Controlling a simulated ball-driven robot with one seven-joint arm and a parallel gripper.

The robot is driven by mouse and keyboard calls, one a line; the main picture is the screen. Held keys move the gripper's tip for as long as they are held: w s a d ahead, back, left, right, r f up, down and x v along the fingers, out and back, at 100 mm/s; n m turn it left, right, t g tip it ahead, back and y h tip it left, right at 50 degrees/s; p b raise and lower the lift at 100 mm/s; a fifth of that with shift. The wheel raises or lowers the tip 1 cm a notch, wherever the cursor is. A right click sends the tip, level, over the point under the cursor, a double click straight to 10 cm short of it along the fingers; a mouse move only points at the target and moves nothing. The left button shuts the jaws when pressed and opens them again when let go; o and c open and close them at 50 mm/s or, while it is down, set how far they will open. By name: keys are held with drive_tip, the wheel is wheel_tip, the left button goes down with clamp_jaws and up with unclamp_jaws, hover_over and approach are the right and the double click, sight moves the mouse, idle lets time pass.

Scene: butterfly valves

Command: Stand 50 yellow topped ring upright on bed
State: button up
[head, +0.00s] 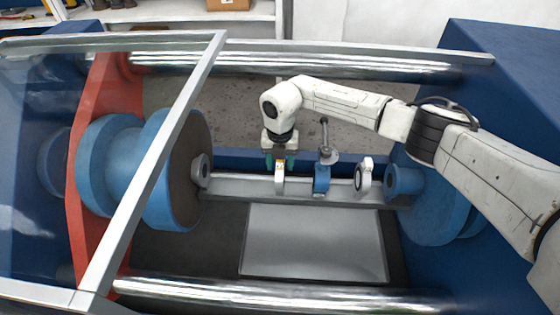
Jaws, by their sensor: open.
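A pale narrow ring with a yellow top (280,182) stands upright on the grey bed rail (240,188), left of a blue valve. My gripper (280,160) is directly above it, pointing down. Its green-tipped fingers are open and lie on the left and right of the ring's top. I cannot tell whether the fingers touch the ring. The ring's face is seen nearly edge-on, and any number on it is too small to read.
A blue butterfly valve (321,179) with an upright stem and a white ring (363,178) stand on the rail to the right. Blue press heads (170,170) and (405,181) flank the rail. A pale plate (315,242) lies in front. A framed clear guard (160,150) crosses the left.

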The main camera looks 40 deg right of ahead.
drive_tip(key=shift+o, duration=0.9)
wheel_tip(320, 180, up, 11)
drive_tip(key=shift+f, duration=0.1)
wheel_tip(320, 180, up, 10)
drive_tip(key=p, duration=0.9)
drive_tip(key=shift+p, duration=0.4)
